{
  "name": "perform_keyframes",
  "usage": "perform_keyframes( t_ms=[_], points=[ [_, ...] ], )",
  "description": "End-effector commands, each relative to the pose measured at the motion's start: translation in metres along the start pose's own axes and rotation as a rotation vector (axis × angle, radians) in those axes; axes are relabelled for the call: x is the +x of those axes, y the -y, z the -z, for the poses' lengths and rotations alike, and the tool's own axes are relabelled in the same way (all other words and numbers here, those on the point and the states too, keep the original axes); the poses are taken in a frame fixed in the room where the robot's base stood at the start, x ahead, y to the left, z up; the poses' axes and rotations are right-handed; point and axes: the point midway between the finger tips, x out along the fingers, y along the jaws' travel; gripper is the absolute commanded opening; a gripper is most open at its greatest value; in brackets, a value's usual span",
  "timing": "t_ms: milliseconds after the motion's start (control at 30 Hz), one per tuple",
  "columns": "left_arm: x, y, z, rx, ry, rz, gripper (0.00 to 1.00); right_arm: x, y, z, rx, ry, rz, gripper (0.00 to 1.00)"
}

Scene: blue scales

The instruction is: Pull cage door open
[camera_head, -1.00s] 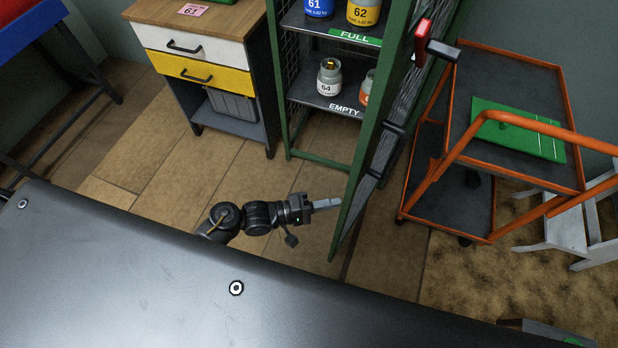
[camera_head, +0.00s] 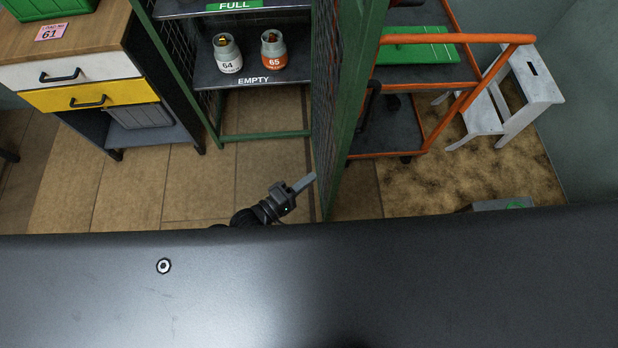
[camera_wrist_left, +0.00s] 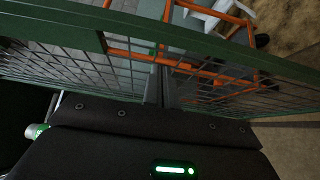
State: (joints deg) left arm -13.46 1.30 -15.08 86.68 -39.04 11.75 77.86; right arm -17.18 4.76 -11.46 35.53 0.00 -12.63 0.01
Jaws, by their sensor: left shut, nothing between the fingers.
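The green cage door (camera_head: 357,110) stands open, swung out toward me, seen nearly edge-on with dark mesh on its left face. Its mesh and green frame bar (camera_wrist_left: 150,38) fill the upper part of the left wrist view. My left gripper (camera_head: 308,181) is shut and empty, its fingertips close to the inner side of the door's lower part. In the left wrist view the shut fingers (camera_wrist_left: 160,88) point at the mesh; I cannot tell whether they touch it. My right gripper is not in view.
An orange trolley (camera_head: 455,85) and a white step stool (camera_head: 525,85) stand right of the door. A drawer cabinet (camera_head: 80,75) stands left. Floor before the cage is clear.

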Motion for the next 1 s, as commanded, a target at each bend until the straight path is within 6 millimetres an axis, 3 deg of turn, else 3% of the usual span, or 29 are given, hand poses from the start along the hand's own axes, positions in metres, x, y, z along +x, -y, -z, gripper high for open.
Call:
perform_keyframes(
  t_ms=[167,400,600,1000],
  points=[
    [-0.027,-0.003,0.019,0.004,0.002,0.006,0.0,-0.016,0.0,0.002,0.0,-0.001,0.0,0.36],
    [-0.081,0.002,0.007,0.002,0.003,0.004,0.0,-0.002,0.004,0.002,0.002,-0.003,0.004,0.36],
    [-0.112,0.002,0.001,0.0,0.002,0.003,0.0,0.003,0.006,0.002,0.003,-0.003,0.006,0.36],
    [-0.124,0.0,-0.001,0.001,0.002,0.001,0.0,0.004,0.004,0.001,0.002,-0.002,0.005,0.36]
  ],
)
